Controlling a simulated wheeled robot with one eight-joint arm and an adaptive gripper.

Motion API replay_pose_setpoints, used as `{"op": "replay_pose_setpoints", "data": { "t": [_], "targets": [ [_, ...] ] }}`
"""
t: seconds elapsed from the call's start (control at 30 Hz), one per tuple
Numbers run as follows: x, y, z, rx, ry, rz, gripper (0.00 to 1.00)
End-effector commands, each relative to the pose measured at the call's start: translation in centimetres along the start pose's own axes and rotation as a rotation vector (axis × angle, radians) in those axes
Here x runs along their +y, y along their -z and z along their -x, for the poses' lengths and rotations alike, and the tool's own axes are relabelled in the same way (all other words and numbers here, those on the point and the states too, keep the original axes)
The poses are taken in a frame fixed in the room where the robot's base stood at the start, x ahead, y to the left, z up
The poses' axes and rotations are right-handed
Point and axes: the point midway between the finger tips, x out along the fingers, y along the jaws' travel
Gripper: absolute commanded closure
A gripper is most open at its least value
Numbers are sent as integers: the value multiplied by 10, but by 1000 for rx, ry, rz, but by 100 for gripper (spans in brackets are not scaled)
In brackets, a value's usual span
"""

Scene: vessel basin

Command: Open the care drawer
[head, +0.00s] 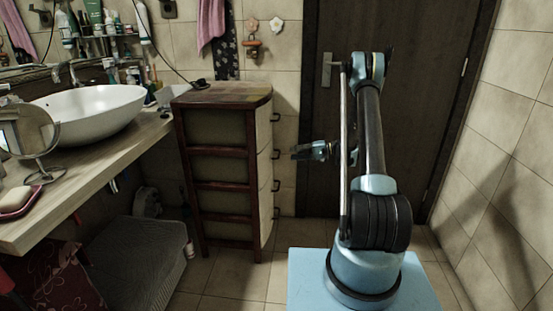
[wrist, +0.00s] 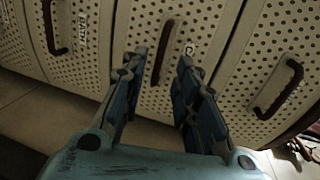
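A wooden-framed drawer cabinet (head: 222,198) stands left of my arm, its drawer fronts facing right. In the wrist view its pale perforated drawer fronts (wrist: 222,45) look tilted sideways. The middle drawer has a dark bar handle (wrist: 164,46) and a label mostly hidden by a finger, so I cannot read it. All drawers in view look closed. My gripper (wrist: 160,62) is open and empty, its two fingers on either side of the middle handle in the picture. In the head view my gripper (head: 296,152) is level with the second handle from the top (head: 276,154), slightly right of it.
The neighbouring drawer's handle (wrist: 47,28) has a label reading BATH beside it. Another handle (wrist: 280,88) is on the right. A counter (head: 85,175) with a white basin (head: 90,112) stands left of the cabinet. A dark door (head: 420,90) is behind my arm. Tiled floor is free before the cabinet.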

Motion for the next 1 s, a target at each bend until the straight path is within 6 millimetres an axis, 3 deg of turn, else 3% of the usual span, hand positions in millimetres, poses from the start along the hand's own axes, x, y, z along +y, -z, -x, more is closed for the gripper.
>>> {"op": "replay_pose_setpoints", "data": {
  "t": [0.3,0.5,0.97,1.0],
  "targets": [
    [0,-1,-56,-2,0,1,72],
    [0,0,-81,-1,0,0,72],
    [0,0,-92,-1,0,0,72],
    [0,0,-92,-1,0,0,78]
  ]
}}
